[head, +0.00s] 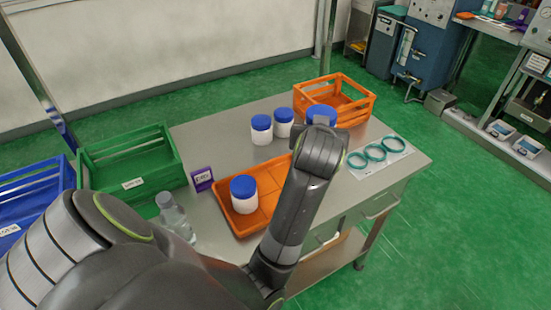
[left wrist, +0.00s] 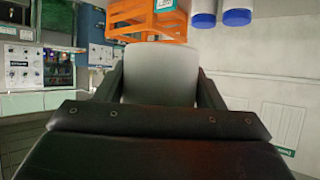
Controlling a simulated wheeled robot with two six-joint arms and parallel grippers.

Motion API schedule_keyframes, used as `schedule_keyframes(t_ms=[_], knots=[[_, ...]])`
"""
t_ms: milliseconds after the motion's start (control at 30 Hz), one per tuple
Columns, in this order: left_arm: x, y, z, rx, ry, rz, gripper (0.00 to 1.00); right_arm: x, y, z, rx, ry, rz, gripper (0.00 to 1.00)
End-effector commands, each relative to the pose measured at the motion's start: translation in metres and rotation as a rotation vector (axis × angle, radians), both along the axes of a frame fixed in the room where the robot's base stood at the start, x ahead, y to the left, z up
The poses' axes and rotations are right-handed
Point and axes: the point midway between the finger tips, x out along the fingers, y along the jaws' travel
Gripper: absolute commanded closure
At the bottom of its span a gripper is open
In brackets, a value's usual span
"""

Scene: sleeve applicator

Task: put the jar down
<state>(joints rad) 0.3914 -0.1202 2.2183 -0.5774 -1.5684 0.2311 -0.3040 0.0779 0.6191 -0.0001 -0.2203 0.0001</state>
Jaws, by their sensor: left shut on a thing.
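My left gripper (left wrist: 160,88) is shut on a white jar (left wrist: 160,72), which sits between its two fingers in the left wrist view. In the head view only this jar's blue lid (head: 321,112) shows past my left wrist; the fingers and the jar's base are hidden. It is near the front of the orange crate, and I cannot tell whether it touches the table (head: 225,136). Another white jar with a blue lid (head: 243,194) stands upright in the orange tray (head: 268,224). Two more jars (head: 262,129) (head: 284,122) stand on the table left of the held one. My right gripper is not in view.
An orange slatted crate (head: 352,88) stands at the table's back right. Several teal rings (head: 386,149) lie on a pale sheet at right. A purple sign (head: 202,179), a clear bottle (head: 174,217), and a green crate (head: 130,165) are at left. Bare table lies behind the tray.

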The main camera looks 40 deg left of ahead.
Motion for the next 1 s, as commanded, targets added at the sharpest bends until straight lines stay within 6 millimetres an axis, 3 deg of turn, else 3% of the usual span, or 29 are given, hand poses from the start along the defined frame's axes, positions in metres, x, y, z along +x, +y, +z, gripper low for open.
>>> schedule_keyframes(t_ms=[100,333,467,700,1000], knots=[[0.002,0.029,-0.037,0.008,0.008,0.213,0.67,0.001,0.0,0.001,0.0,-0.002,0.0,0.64],[-0.006,0.063,-0.077,0.005,0.0,0.457,0.67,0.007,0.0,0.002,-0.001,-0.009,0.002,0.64],[-0.009,0.07,-0.091,0.003,0.0,0.504,0.67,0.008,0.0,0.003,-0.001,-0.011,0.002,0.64],[-0.01,0.07,-0.135,0.002,0.002,0.511,0.67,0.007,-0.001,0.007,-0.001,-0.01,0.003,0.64],[-0.01,0.07,-0.169,0.002,0.001,0.51,0.67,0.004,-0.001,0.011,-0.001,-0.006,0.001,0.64]])
